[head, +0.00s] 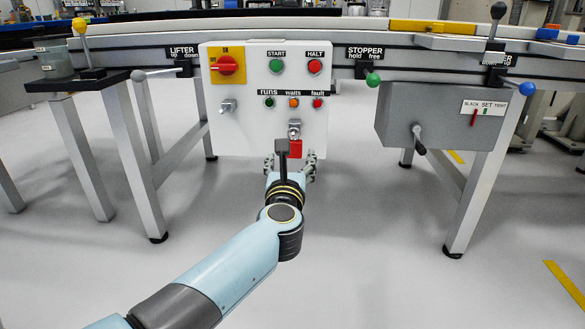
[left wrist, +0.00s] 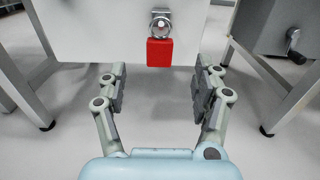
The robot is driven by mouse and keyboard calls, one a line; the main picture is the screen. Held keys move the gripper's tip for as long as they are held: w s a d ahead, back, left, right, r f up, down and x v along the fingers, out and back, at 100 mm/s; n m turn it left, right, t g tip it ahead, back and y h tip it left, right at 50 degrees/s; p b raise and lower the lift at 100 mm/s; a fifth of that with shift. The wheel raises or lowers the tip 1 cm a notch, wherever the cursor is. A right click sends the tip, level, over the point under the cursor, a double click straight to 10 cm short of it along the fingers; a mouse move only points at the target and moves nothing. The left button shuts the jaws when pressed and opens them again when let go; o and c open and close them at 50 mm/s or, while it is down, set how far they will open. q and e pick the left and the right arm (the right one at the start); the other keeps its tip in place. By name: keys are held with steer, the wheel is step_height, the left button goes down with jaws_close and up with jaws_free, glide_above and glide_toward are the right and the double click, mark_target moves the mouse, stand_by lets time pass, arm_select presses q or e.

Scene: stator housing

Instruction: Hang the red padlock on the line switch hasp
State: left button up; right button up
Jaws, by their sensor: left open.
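The red padlock (head: 296,149) is at the lower edge of the white control panel, just below a chrome fitting (head: 294,131). In the left wrist view the padlock (left wrist: 159,53) appears upright against the panel, under the round chrome fitting (left wrist: 160,22). A second chrome fitting (head: 227,105) is below the red rotary switch (head: 226,65) on its yellow plate. I cannot tell which fitting is the hasp. My left gripper (head: 290,163) is open and empty in front of the panel. In the left wrist view its fingers (left wrist: 161,82) are spread below the padlock, apart from it. My right gripper is not in view.
The white panel (head: 248,135) carries start and halt buttons and several lamps. A grey box (head: 395,120) with a crank is to the right. Table legs (head: 135,165) stand on both sides. Lever knobs project along the conveyor. The floor below is clear.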

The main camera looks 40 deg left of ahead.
mark_target(294, 142)
arm_select(q)
steer(key=b+x, duration=0.2)
steer(key=x, duration=0.6)
steer(key=shift+w+a+f, duration=0.15)
steer(key=shift+w, duration=0.2)
steer(key=shift+x, duration=0.75)
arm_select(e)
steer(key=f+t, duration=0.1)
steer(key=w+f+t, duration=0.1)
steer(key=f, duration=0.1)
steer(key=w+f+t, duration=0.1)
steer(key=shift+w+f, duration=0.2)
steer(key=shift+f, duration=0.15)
arm_select(q)
steer(key=shift+c, duration=0.4)
steer(key=c, duration=1.3)
steer(key=shift+o, duration=0.2)
steer(key=shift+s+r+p, duration=0.15)
steer(key=shift+r+p, duration=0.3)
steer(key=shift+r, duration=0.35)
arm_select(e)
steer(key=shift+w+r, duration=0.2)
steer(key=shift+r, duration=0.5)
arm_select(q)
steer(key=shift+f, duration=0.1)
steer(key=shift+s, duration=0.1)
